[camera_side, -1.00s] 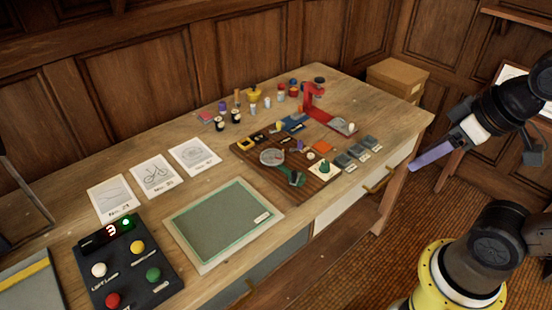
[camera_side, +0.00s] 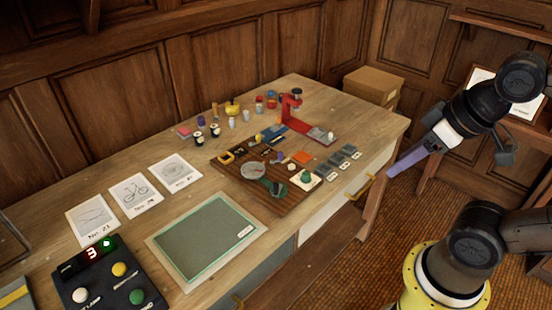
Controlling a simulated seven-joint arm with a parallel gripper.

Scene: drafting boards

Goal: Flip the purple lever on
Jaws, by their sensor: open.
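I cannot make out a purple lever in this view. A small dark control box (camera_side: 108,275) at the lower left of the bench has a red number 3, a lit green lamp and white, yellow and green knobs. Its lower part is cut off by the frame edge. My gripper (camera_side: 391,173) hangs at the right, past the bench's right front edge, with its long violet finger pointing down and left. It is open and holds nothing that I can see. It is well apart from the control box and the things on the bench.
A green drafting mat (camera_side: 207,237) lies at the bench front. Behind it is a brown board (camera_side: 295,203) with small tools. A cardboard box (camera_side: 374,84) is beyond the bench.

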